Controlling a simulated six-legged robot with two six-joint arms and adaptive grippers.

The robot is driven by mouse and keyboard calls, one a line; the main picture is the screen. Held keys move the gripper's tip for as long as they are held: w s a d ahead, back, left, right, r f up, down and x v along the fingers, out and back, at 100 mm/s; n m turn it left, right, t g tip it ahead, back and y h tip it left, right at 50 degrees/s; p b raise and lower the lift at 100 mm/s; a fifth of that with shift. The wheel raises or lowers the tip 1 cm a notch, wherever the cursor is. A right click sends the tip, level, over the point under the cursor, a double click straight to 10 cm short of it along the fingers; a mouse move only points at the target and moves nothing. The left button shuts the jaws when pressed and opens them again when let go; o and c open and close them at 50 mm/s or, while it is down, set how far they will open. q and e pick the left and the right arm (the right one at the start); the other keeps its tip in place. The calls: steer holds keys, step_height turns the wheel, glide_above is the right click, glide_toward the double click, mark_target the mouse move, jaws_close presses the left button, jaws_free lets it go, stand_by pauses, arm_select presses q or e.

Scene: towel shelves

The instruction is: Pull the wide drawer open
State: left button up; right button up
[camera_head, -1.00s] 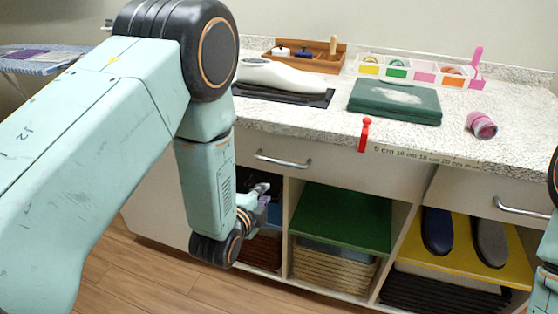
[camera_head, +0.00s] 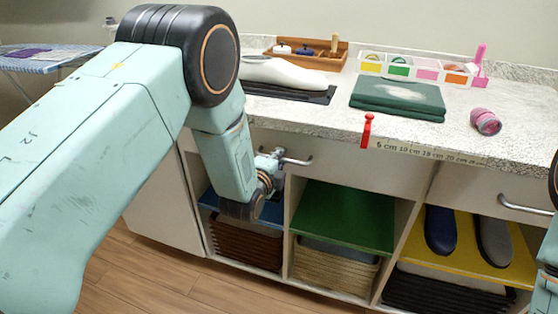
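The wide drawer (camera_head: 345,168) is a pale front under the speckled counter, with a curved metal bar handle (camera_head: 297,161) near its left part. The drawer looks closed, its front flush below the counter edge. My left gripper (camera_head: 275,157) is at the left end of this handle, its fingers pointing toward the drawer front. It is small and partly hidden by my own wrist, so I cannot tell whether the fingers are around the handle or just beside it. Only a bit of my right arm shows at the right edge; its gripper is not in view.
Another drawer with a handle (camera_head: 525,208) is at the right. Below are open compartments with a green board (camera_head: 345,215), baskets and a yellow shelf (camera_head: 470,250) with slippers. On the counter (camera_head: 300,112) are a dark green towel (camera_head: 398,97), a red clip (camera_head: 367,130) and a pink roll (camera_head: 485,121).

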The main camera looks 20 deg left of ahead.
arm_select(q)
steer(key=shift+c, duration=0.4)
jaws_close()
stand_by(0.4)
